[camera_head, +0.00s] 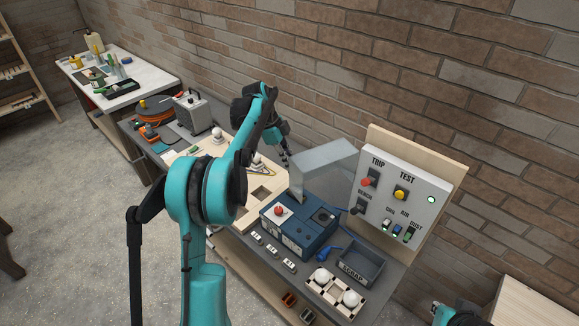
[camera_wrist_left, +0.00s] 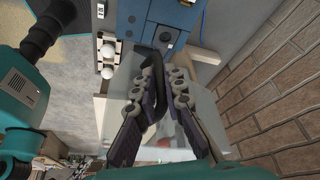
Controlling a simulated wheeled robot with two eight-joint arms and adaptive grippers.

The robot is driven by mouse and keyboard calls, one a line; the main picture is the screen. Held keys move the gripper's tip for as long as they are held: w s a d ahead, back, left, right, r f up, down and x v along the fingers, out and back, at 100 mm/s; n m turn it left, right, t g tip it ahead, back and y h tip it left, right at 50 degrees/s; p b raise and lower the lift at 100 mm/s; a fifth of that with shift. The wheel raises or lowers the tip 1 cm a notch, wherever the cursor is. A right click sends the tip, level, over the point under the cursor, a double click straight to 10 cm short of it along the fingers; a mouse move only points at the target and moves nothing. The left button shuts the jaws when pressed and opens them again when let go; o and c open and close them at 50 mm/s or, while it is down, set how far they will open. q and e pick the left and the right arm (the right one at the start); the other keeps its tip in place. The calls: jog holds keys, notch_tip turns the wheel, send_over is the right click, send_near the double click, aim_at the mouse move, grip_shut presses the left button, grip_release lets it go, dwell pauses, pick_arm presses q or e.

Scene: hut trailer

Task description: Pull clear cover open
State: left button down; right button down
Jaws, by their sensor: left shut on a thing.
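The clear cover (camera_head: 325,165) is a see-through grey panel. It stands raised and tilted at the back of the blue box (camera_head: 299,222), which has a red button and a dark round knob on top. My left gripper (camera_head: 285,156) is at the cover's upper left edge, shut on it. In the left wrist view, the gripper's fingers (camera_wrist_left: 164,65) reach toward the blue box (camera_wrist_left: 150,22), and the pale cover (camera_wrist_left: 207,108) shows beside them. The exact contact is hard to see. My right gripper is not in view.
A white control panel (camera_head: 396,196) with switches stands right of the cover. A scrap tray (camera_head: 361,265) and a holder with white balls (camera_head: 336,296) are in front. A wooden board (camera_head: 246,207) lies left of the box. The brick wall (camera_head: 400,80) is close behind.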

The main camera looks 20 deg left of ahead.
pick_arm(q)
jog(key=shift+w+a, duration=0.15)
jog(key=shift+w, duration=0.25)
jog(key=c, duration=1.7)
grip_release()
jog(key=shift+c, duration=0.2)
jog(key=shift+o, duration=0.7)
jog(key=shift+r, duration=0.1)
jog(key=w+v, duration=0.1)
jog(key=v, duration=1)
jog(key=shift+s+r, duration=0.45)
jog(key=shift+s, duration=0.05)
